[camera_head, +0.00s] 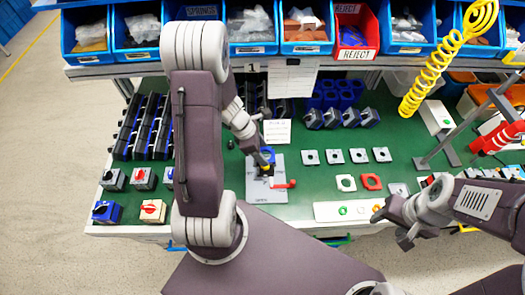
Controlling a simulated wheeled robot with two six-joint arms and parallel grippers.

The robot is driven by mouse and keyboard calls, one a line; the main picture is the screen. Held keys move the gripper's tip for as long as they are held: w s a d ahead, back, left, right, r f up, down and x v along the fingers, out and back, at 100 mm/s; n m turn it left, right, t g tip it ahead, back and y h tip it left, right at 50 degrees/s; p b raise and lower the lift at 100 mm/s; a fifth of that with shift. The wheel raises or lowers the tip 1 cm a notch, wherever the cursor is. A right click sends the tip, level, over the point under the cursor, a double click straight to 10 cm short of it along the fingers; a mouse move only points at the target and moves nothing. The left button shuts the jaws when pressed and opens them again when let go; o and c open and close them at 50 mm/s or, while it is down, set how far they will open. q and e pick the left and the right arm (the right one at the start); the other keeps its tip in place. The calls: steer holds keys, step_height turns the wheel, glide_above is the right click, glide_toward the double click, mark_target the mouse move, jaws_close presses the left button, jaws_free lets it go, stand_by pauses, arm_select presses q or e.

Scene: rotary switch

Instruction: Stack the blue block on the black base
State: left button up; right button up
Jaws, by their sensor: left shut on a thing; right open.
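My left gripper (264,161) is over the grey fixture plate (278,194) in the middle of the green table. It is shut on a blue block (269,154), which is partly hidden by the fingers. A red lever sticks out at the plate's right side. Dark parts sit under the blue block, but I cannot tell whether one is the black base or whether the block touches it. My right gripper (392,228) is open and empty near the table's front right edge.
Finished-looking switches (104,211) stand at the front left, with black and blue parts in racks (150,125) behind. Grey square plates (335,156) lie right of the fixture. A white strip (340,211) lies near the front edge. A yellow coil (430,75) hangs at the right.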

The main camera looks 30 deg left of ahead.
arm_select(q)
steer(key=shift+f, duration=0.1)
stand_by(0.3)
steer(key=shift+f+b, duration=1.8)
steer(key=shift+b, duration=0.05)
steer(key=o, duration=1.6)
steer(key=shift+r, duration=0.15)
steer(key=shift+c, duration=0.2)
steer(key=p+v, duration=0.3)
steer(key=v, duration=0.6)
steer(key=shift+p, duration=0.3)
